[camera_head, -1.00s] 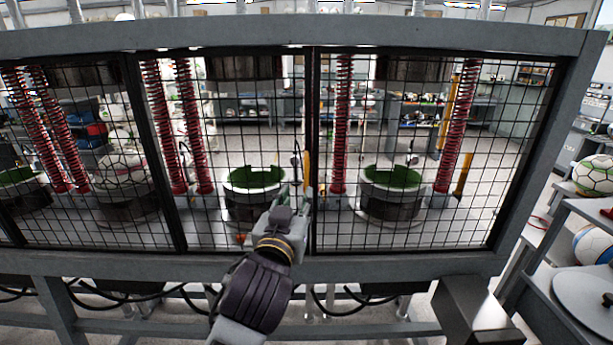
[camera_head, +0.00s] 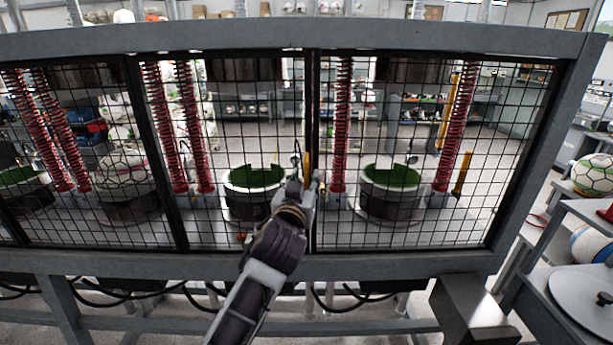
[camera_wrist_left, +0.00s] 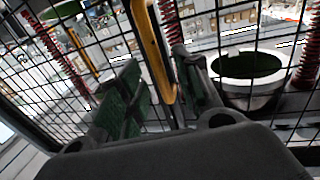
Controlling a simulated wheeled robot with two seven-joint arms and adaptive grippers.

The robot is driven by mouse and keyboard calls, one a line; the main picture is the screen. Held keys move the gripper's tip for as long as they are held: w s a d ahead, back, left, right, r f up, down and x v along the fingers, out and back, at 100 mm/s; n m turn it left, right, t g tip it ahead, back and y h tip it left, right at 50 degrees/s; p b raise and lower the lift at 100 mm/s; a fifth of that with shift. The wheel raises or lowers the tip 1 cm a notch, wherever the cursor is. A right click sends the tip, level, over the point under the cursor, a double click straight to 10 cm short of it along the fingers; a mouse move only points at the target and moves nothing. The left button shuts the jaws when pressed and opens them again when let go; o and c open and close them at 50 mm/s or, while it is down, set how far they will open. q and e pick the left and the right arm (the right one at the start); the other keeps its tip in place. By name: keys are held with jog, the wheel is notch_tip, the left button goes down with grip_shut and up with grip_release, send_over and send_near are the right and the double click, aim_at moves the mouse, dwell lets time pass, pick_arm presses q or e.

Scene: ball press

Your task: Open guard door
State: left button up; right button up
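The guard door (camera_head: 240,140) is a black wire mesh panel in a grey frame, and it looks closed. A yellow handle (camera_head: 307,163) stands upright at its right edge, by the dark middle post. The handle also shows in the left wrist view (camera_wrist_left: 150,45), running down between the fingers. My left gripper (camera_head: 308,187) is at the handle's lower part. In the left wrist view my left gripper (camera_wrist_left: 165,95) is open, with green-padded fingers on either side of the handle and gaps visible. The gripper hides the handle's lower end in the head view. My right gripper is not in view.
Another mesh panel (camera_head: 420,150) lies right of the post. Behind the mesh stand round presses with green insides (camera_head: 392,190) and red springs (camera_head: 342,120). A shelf with balls (camera_head: 594,174) is at the far right. A grey box (camera_head: 475,310) juts out below.

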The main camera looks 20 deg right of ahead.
pick_arm(q)
jog(key=shift+x, duration=1.35)
grip_shut()
